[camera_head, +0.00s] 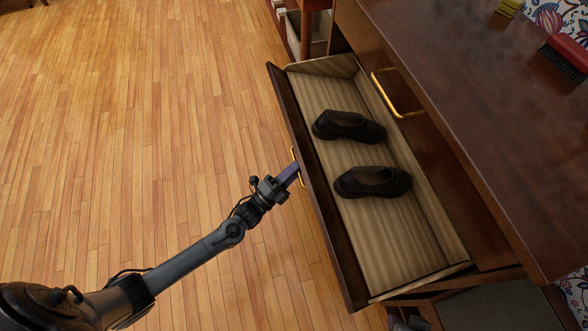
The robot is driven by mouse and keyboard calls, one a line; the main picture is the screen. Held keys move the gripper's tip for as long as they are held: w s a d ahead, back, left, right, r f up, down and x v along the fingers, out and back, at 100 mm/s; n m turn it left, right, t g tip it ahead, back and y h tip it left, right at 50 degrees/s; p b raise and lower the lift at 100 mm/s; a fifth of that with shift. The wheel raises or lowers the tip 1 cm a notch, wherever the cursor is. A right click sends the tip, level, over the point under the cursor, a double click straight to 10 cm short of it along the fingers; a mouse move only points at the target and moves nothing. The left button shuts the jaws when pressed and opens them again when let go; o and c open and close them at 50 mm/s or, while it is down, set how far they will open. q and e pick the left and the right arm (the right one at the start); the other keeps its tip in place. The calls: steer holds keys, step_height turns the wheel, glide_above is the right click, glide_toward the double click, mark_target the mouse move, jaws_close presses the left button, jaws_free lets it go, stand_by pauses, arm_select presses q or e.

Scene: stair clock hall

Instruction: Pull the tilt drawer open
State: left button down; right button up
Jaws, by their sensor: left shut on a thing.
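The tilt drawer (318,197) stands pulled out from the dark wooden cabinet, and its striped lining shows from above. Two dark shoes lie inside, one farther back (348,126) and one nearer (373,182). The drawer has a brass handle (294,155) on its front face, partly hidden by my gripper. My left gripper (290,173) is at that handle, shut on it, with the arm reaching in from the lower left. My right gripper is not in view.
The cabinet top (480,100) carries a red brush (567,55) and a yellow item (508,8) at the upper right. Another brass handle (398,95) is on the cabinet behind the drawer. Wooden floor (130,130) lies clear to the left.

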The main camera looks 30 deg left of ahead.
arm_select(q)
steer(key=c, duration=1.2)
jaws_free()
steer(key=shift+w+d+r, duration=0.1)
